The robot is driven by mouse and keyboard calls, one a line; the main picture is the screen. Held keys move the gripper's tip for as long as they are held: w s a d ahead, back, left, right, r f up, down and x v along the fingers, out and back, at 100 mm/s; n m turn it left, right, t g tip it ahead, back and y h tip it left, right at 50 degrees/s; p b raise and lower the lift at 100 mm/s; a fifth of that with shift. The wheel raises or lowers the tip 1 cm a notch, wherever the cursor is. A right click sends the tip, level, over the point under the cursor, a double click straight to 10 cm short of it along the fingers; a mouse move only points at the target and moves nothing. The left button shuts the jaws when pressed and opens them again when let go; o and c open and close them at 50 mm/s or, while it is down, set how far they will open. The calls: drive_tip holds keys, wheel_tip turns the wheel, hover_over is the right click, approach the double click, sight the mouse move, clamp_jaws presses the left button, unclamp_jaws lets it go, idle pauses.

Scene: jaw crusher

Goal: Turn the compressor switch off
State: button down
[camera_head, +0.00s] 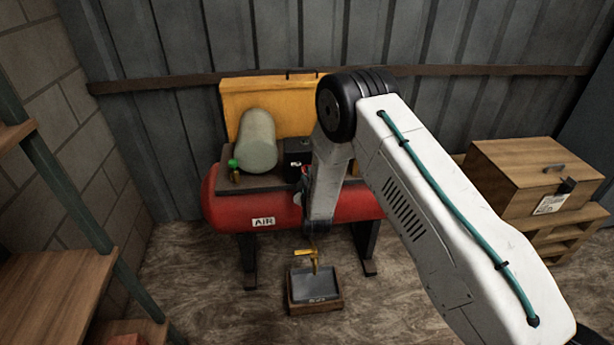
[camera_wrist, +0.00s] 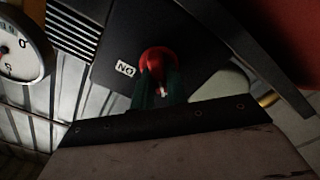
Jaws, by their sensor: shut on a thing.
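The compressor has a red tank (camera_head: 235,212) marked AIR, below the yellow panel in the head view. Its dark switch box (camera_head: 297,146) stands on top, partly hidden by my arm; the box fills the upper middle of the wrist view. A red switch knob (camera_wrist: 157,56) sits on the box face, beside a small white label (camera_wrist: 125,69) that reads as an upside-down ON. My gripper (camera_wrist: 158,84) has its dark green fingers shut on the red knob, from below in the wrist view. My arm hides most of the gripper in the head view.
A pressure gauge (camera_wrist: 18,48) is at the left of the wrist view. A tray (camera_head: 315,290) lies on the floor in front. A wooden box (camera_head: 518,172) stands at right, shelves (camera_head: 65,285) at left.

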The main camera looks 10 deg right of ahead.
drive_tip(key=c, duration=1.4)
unclamp_jaws()
drive_tip(key=s, duration=0.8)
drive_tip(key=shift+f, duration=0.1)
